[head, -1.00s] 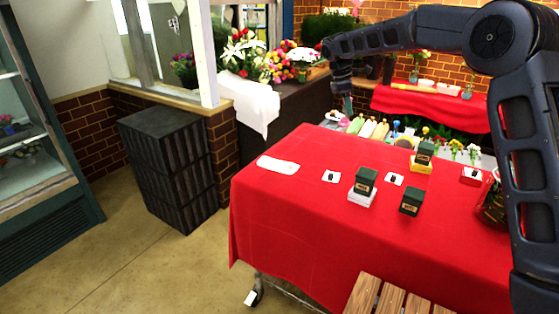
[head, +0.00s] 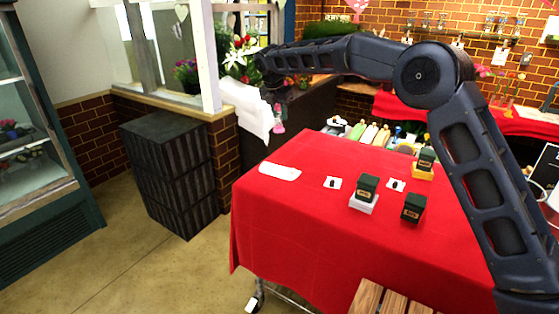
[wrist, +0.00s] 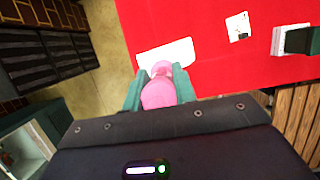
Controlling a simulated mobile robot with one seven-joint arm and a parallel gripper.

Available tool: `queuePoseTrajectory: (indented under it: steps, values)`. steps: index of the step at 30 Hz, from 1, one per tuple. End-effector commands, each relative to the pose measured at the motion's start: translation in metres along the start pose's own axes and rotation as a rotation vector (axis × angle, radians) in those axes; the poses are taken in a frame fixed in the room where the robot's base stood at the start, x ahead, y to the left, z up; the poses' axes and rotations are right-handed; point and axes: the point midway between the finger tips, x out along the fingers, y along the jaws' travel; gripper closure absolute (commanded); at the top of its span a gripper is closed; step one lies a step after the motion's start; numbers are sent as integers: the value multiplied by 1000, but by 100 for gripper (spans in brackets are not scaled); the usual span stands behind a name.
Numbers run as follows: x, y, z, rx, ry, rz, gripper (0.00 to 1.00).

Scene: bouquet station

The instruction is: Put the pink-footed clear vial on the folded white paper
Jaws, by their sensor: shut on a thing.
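My gripper (wrist: 159,92) is shut on the pink-footed clear vial (wrist: 160,90), whose pink part shows between the green fingers in the wrist view. In the head view the vial (head: 279,128) hangs below my gripper (head: 277,112), above and beyond the red table's far left edge in the picture. The folded white paper (head: 280,171) lies flat near the left end of the red table, apart from the vial and below it in the picture. It also shows in the wrist view (wrist: 172,53), just beyond the fingertips. The vial's clear part is hard to make out.
The cloth around the paper is bare. A dark cabinet (head: 165,170) stands on the floor at the left.

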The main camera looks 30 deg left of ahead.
Motion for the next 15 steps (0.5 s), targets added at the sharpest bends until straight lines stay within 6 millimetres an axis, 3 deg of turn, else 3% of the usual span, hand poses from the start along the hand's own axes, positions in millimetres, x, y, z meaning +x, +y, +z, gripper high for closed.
queuePoseTrajectory:
  steps: [15]
  values:
    - [104,0,-33,2,1,-2,100]
